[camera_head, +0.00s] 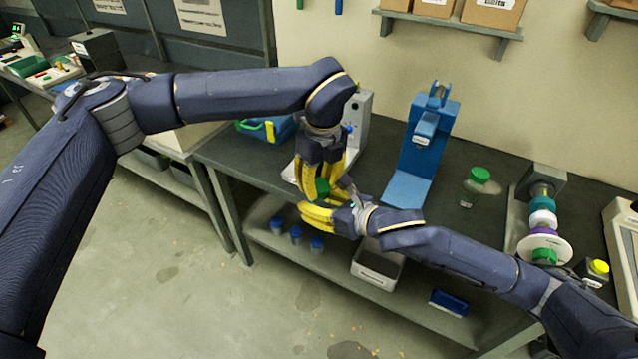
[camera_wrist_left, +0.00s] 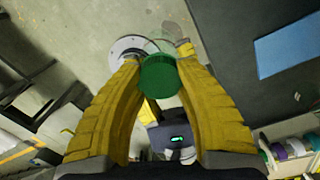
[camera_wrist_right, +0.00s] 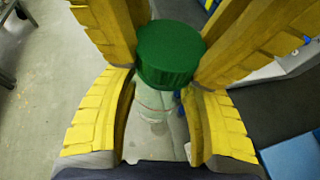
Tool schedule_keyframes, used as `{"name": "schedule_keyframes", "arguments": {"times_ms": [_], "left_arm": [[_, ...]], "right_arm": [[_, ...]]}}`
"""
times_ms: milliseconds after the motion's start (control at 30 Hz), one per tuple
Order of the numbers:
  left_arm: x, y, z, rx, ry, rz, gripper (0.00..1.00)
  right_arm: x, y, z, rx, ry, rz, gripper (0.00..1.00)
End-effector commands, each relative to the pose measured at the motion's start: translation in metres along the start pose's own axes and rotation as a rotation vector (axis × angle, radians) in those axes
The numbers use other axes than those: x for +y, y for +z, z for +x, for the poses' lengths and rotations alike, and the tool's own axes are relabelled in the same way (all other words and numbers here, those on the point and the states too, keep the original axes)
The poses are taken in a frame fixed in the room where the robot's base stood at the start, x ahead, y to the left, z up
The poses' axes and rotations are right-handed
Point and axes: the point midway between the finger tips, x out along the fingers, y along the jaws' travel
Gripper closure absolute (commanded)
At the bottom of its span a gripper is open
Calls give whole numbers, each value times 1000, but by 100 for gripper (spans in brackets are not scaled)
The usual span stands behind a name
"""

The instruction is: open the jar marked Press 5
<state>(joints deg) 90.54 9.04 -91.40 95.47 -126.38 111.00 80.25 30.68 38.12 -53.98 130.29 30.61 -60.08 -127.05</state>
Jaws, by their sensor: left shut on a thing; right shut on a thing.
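A clear jar (camera_wrist_right: 153,118) with a green lid (camera_wrist_right: 170,55) is held in the air in front of the table edge. The lid also shows in the head view (camera_head: 322,187) and in the left wrist view (camera_wrist_left: 160,80). My left gripper (camera_head: 321,182) comes from above, its yellow fingers shut on the lid's sides. My right gripper (camera_head: 322,211) comes from the right, its fingers shut around the clear body below the lid. The lid sits over the body; I cannot tell whether it is loose. No marking on this jar can be read.
Another clear jar with a green lid (camera_head: 477,180) stands on the dark table (camera_head: 400,150). A blue press-like stand (camera_head: 425,140) is behind my right gripper. A spindle with coloured rings (camera_head: 543,220) is at the right. A grey bin (camera_head: 377,268) and blue cups (camera_head: 296,234) are on the lower shelf.

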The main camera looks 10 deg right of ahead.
Motion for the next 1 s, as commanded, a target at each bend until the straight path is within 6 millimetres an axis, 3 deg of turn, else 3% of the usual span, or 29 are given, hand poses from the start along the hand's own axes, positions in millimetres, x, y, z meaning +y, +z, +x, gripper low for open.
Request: {"name": "schedule_keyframes", "arguments": {"times_ms": [300, 500, 1000], "left_arm": [[-2, -2, 0, 12, -1, -505, 100], [-2, -3, -1, 18, 2, -743, 100], [-2, -4, -1, 20, 3, -808, 100]], "right_arm": [[2, 0, 0, -1, 4, 1, 100], [2, 1, 0, -2, 4, 1, 100], [1, 1, 0, -2, 2, 1, 100]]}}
